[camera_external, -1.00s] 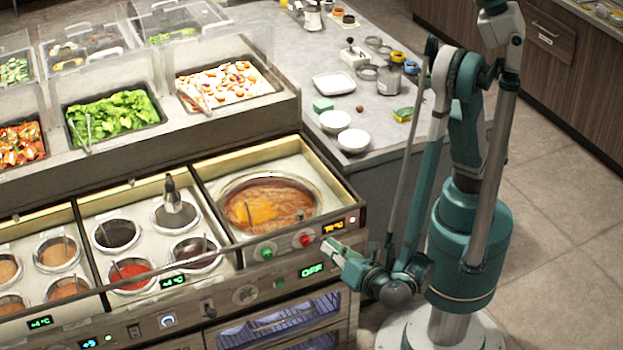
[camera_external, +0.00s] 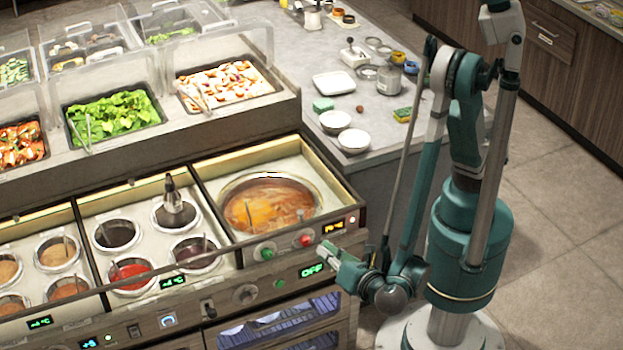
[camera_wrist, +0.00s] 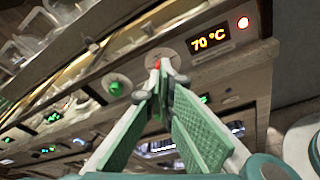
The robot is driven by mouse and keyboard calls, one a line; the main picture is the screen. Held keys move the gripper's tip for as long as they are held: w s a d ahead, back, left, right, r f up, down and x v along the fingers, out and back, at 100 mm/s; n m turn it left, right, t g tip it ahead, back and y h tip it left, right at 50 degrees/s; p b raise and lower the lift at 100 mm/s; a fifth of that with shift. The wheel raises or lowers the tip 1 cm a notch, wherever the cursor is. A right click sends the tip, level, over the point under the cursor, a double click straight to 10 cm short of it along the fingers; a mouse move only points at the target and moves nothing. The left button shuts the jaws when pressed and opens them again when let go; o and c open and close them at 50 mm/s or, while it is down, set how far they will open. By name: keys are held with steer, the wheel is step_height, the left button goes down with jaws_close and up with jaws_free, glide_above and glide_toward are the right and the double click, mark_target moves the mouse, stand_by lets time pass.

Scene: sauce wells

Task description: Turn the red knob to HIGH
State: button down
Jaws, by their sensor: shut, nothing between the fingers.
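The red knob (camera_external: 306,240) is on the front panel of the soup well, right of a green knob (camera_external: 267,253). My gripper (camera_external: 325,249) is just right of and below the red knob in the external view. In the wrist view, my gripper (camera_wrist: 160,73) has its fingertips together with nothing held, right at the red knob (camera_wrist: 157,64), which they mostly hide. I cannot tell if they touch it. The knob's pointer and any HIGH mark are not readable. The lit temperature display (camera_wrist: 209,40) reads 70 °C.
The soup well (camera_external: 270,204) is behind the panel. A lower green display (camera_external: 312,270) reads OFF. Sauce wells stand to the left. White bowls (camera_external: 353,141) are on the counter behind. Open floor lies to the right.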

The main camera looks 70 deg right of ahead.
steer(key=shift+w+d, duration=0.1)
steer(key=shift+w+d, duration=2.3)
steer(key=shift+d, duration=0.05)
steer(key=shift+s+d+f, duration=0.3)
steer(key=shift+d+f, duration=0.05)
steer(key=shift+d, duration=0.1)
steer(key=shift+s+d+r, duration=0.15)
steer(key=shift+r, duration=0.2)
stand_by(0.5)
stand_by(0.3)
steer(key=s+a, duration=0.4)
steer(key=shift+s+a, duration=0.15)
steer(key=shift+a, duration=0.05)
stand_by(0.4)
